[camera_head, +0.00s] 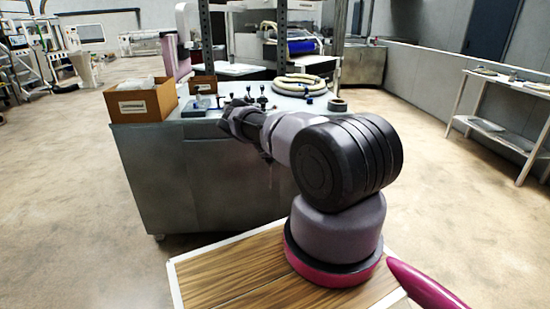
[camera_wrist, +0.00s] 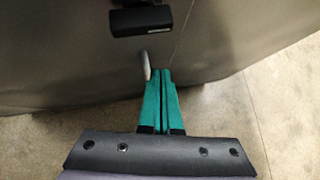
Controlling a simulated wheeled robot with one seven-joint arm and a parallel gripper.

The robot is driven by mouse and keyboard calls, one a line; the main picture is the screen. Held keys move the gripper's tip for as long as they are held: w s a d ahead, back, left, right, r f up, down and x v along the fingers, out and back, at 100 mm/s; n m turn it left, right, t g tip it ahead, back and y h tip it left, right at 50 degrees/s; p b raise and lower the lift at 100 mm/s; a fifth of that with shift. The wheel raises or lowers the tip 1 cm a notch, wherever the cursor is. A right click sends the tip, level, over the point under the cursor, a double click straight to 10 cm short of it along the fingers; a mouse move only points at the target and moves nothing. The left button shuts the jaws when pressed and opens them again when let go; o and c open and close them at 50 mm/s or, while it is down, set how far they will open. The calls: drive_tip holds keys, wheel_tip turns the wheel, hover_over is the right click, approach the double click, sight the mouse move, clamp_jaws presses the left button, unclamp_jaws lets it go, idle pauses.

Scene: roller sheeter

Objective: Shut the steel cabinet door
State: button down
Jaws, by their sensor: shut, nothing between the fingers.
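The steel cabinet (camera_head: 165,185) stands in front of me in the head view, with its grey front facing me. In the wrist view its grey metal front (camera_wrist: 60,60) fills the upper part. A thin seam runs down it, right of a small pale upright handle (camera_wrist: 146,64). I cannot tell whether the door stands ajar. My gripper (camera_wrist: 161,73) has green fingers pressed together and empty. Their tips are just right of the handle, close to the cabinet front; I cannot tell if they touch. In the head view my arm hides the fingers and part of the cabinet front.
A black block (camera_wrist: 142,19) is on the front above the handle. A cardboard box (camera_head: 143,101) and coiled hose (camera_head: 300,85) lie on the cabinet's top. A white side table (camera_head: 495,130) stands right. The floor (camera_head: 60,210) left of the cabinet is clear.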

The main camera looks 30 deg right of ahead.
drive_tip(key=s+a+r+m, duration=0.2)
drive_tip(key=s+r+m, duration=0.4)
drive_tip(key=r, duration=0.8)
drive_tip(key=s+a+r+m+g, duration=0.1)
drive_tip(key=s+r+m, duration=0.3)
drive_tip(key=r+m, duration=0.65)
drive_tip(key=s+a+r+m, duration=0.2)
drive_tip(key=s+r+m, duration=0.3)
drive_tip(key=r, duration=1.1)
drive_tip(key=s+a+r+m+y, duration=0.4)
drive_tip(key=s+a+r+m, duration=0.4)
drive_tip(key=s+a+r, duration=0.85)
drive_tip(key=s+a+r+m+y, duration=0.1)
drive_tip(key=s+a, duration=0.2)
drive_tip(key=s, duration=0.4)
drive_tip(key=s+a+r+m+y, duration=0.1)
drive_tip(key=s+a, duration=0.3)
drive_tip(key=s, duration=0.4)
drive_tip(key=s+a+r+m+t+y, duration=0.1)
drive_tip(key=s+a+r, duration=0.2)
drive_tip(key=s, duration=0.4)
drive_tip(key=shift+s+a, duration=0.15)
drive_tip(key=shift+s, duration=0.2)
